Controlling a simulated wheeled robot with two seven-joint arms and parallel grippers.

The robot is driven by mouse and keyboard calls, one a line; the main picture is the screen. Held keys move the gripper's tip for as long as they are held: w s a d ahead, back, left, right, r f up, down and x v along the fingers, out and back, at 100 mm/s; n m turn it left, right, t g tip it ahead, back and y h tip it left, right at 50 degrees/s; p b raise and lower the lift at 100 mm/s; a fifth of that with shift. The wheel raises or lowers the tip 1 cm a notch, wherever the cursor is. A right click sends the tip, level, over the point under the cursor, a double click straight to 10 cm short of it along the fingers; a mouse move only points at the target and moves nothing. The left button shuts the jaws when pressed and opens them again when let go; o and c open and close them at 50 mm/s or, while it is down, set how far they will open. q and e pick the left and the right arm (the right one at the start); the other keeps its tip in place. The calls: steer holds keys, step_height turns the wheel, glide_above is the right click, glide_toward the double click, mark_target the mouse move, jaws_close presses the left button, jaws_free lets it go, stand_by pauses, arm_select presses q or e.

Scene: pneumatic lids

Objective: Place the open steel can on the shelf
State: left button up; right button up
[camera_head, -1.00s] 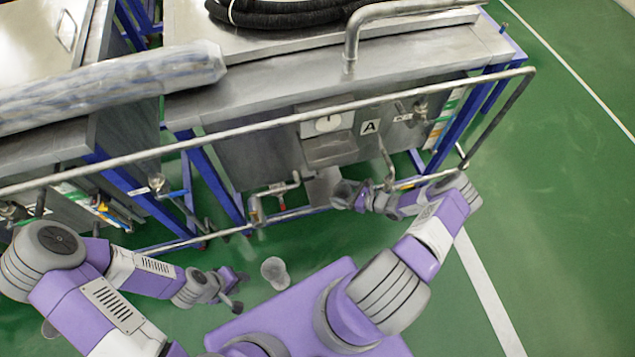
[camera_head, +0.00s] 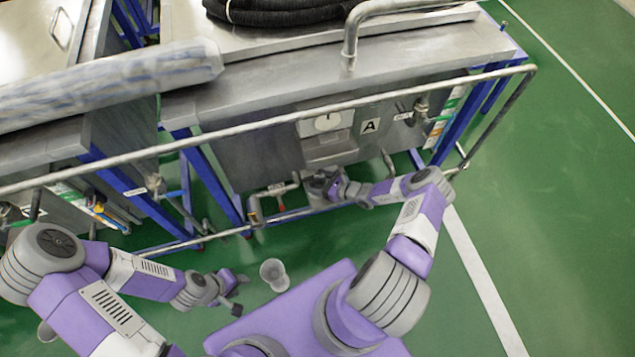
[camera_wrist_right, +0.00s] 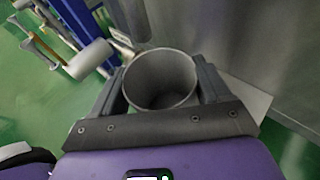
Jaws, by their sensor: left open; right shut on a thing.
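The open steel can (camera_wrist_right: 162,82) is upright between the fingers of my right gripper, its round mouth facing the right wrist camera. My right gripper (camera_head: 326,183) is shut on it in front of the middle steel cabinet. A flat pale plate, seemingly the shelf (camera_wrist_right: 256,103), shows at the right of the can in the right wrist view. My left gripper (camera_head: 240,292) is open and empty, low over the green floor.
A long steel rail (camera_head: 265,127) runs across the cabinet front (camera_head: 260,160), above my right forearm. A pipe with a valve (camera_head: 275,190) is just left of my right gripper. Blue frame legs (camera_head: 210,178) stand further left. Green floor (camera_head: 570,230) is free at the right.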

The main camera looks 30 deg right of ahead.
steer(key=shift+f, duration=0.2)
steer(key=o, duration=1.1)
